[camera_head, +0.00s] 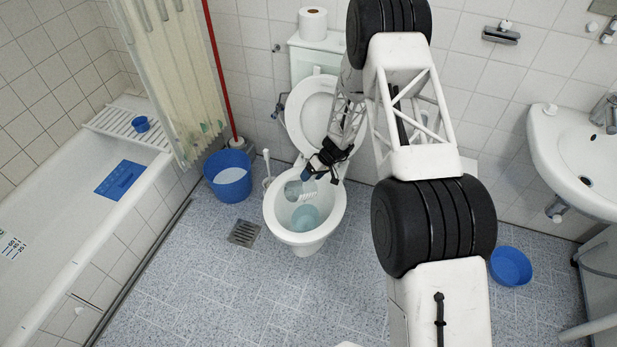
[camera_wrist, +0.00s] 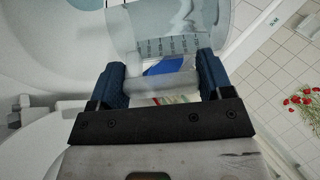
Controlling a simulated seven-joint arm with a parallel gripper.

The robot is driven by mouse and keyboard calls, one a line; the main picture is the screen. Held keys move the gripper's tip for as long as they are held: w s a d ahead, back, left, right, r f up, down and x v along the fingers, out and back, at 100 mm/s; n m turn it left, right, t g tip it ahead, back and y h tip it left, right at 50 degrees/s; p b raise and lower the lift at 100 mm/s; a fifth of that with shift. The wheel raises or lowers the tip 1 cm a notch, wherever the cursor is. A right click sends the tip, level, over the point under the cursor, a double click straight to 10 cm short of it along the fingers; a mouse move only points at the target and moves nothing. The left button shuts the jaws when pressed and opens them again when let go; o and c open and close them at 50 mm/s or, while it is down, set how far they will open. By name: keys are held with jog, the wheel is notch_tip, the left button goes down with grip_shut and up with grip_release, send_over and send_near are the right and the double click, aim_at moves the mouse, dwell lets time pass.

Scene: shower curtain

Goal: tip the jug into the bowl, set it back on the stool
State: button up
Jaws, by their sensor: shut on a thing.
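The clear jug (camera_wrist: 165,30) with measuring marks fills the upper middle of the wrist view. In the head view the jug (camera_head: 295,190) is a small, pale see-through shape over the toilet bowl (camera_head: 328,222). It looks tilted, but its exact angle is hard to tell. My gripper (camera_head: 310,174) is above the back part of the bowl. In the wrist view my gripper (camera_wrist: 162,82) has its blue fingers on either side of the jug's grey handle. Pale blue-green water shows in the bowl. I cannot make out the stool for certain.
The raised toilet lid (camera_head: 318,112) stands behind my gripper. A blue bucket (camera_head: 228,182) and a toilet brush (camera_head: 267,165) are left of the toilet. The bathtub (camera_head: 75,230) is at the left, the sink (camera_head: 580,150) at the right. A blue basin (camera_head: 510,266) sits on the floor.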

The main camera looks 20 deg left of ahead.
aim_at(296, 185)
jog(key=shift+w+d+f+g+y, duration=0.3)
jog(key=shift+w+d+g+y, duration=0.25)
jog(key=shift+w, duration=0.25)
jog(key=shift+w+d+f+g+y, duration=0.25)
jog(key=shift+w+d+g, duration=0.05)
jog(key=shift+w+g, duration=0.4)
jog(key=shift+w, duration=0.1)
dwell(1.9)
jog(key=shift+s+a+r+t+h, duration=0.3)
jog(key=shift+s+a+t+h, duration=0.15)
jog(key=shift+s+t, duration=0.3)
jog(key=shift+s+a+r+t+h, duration=0.35)
jog(key=shift+s+a+t, duration=0.2)
jog(key=shift+s, duration=0.4)
jog(key=shift+s+a+r+t+h, duration=0.25)
jog(key=shift+s+a+t+h, duration=0.2)
jog(key=shift+s+t, duration=0.3)
jog(key=shift+s+a+f+n+t+h, duration=0.15)
jog(key=shift+s+a+t+h, duration=0.25)
jog(key=shift+s+t, duration=0.25)
jog(key=shift+s+a+n+t+h, duration=0.1)
jog(key=shift+s+a+t+h, duration=0.35)
jog(key=shift+s, duration=0.35)
jog(key=shift+s+a+f+n+t+h, duration=0.15)
jog(key=shift+s+a+t+h, duration=0.2)
jog(key=shift+s+t, duration=0.35)
jog(key=shift+s+a+t, duration=0.2)
jog(key=shift+s+t, duration=0.1)
jog(key=shift+s, duration=0.2)
